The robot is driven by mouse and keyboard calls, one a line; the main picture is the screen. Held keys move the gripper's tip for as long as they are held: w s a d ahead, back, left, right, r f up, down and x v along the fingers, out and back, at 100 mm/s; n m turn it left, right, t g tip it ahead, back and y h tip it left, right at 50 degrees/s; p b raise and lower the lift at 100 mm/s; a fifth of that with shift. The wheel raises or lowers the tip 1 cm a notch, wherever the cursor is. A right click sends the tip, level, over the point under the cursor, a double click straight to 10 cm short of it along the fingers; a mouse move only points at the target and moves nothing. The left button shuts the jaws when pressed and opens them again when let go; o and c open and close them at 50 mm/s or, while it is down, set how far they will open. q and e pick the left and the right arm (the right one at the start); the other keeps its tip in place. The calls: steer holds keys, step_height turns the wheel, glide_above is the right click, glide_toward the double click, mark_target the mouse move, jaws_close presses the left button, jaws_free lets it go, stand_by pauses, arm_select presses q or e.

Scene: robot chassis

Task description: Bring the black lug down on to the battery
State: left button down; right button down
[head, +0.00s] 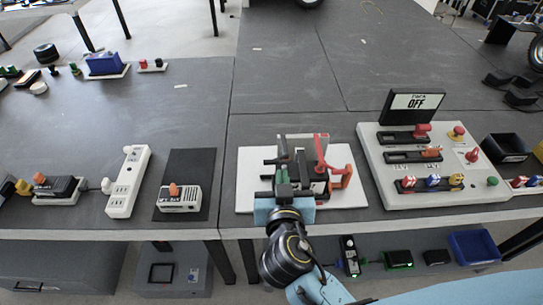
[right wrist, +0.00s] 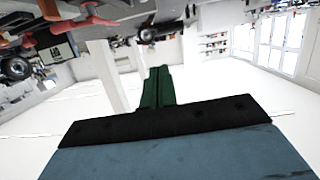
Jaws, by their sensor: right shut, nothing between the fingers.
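The battery (head: 318,186) is a dark block on a white board (head: 354,203) near the front edge of the bench, partly hidden by my right gripper. A black part that looks like the black lug (head: 270,162) sticks out to the left of it. A red lever-like part (head: 322,155) stands on its right side. My right gripper (head: 283,175) is over the battery's left part, its fingers shut and empty. The shut green fingers (right wrist: 157,88) also show in the right wrist view. Whether they touch the black lug cannot be told. My left gripper is not in view.
A white switch panel (head: 400,190) with an OFF display (head: 412,105) stands to the right. A charger on a black mat (head: 187,160) and a power strip (head: 128,180) lie to the left. The bench behind the board is clear.

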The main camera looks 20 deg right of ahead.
steer(key=a+r+t, duration=0.1)
steer(key=a+r, duration=0.1)
steer(key=p, duration=0.2)
glide_above(272, 161)
steer(key=w, duration=0.1)
steer(key=f, duration=0.1)
steer(key=shift+s+a+f, duration=0.1)
steer(key=shift+s+f, duration=0.25)
steer(key=shift+f, duration=0.35)
steer(key=shift+s+a+f, duration=0.1)
steer(key=shift+s+f, duration=0.3)
steer(key=shift+f, duration=0.3)
steer(key=shift+s+a+f, duration=0.1)
steer(key=shift+s+f, duration=0.25)
steer(key=shift+f, duration=0.35)
